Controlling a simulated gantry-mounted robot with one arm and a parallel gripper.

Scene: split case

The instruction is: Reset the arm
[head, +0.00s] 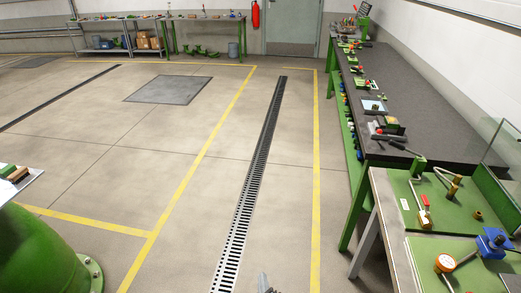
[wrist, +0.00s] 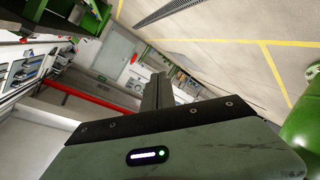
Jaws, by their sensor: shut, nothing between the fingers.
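My gripper (wrist: 160,78) shows in the wrist view, its fingers together and nothing between them. It points out into the open room, over the concrete floor (wrist: 215,70), and touches nothing that I can see. The rest of the arm is hidden there.
On the right stand a green-topped bench (head: 448,212) with valves and a glass pane, and a long dark workbench (head: 432,118) with tools. A floor drain (head: 250,185) and yellow lines cross clear floor. A large green pipe-like body (head: 40,255) is at lower left.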

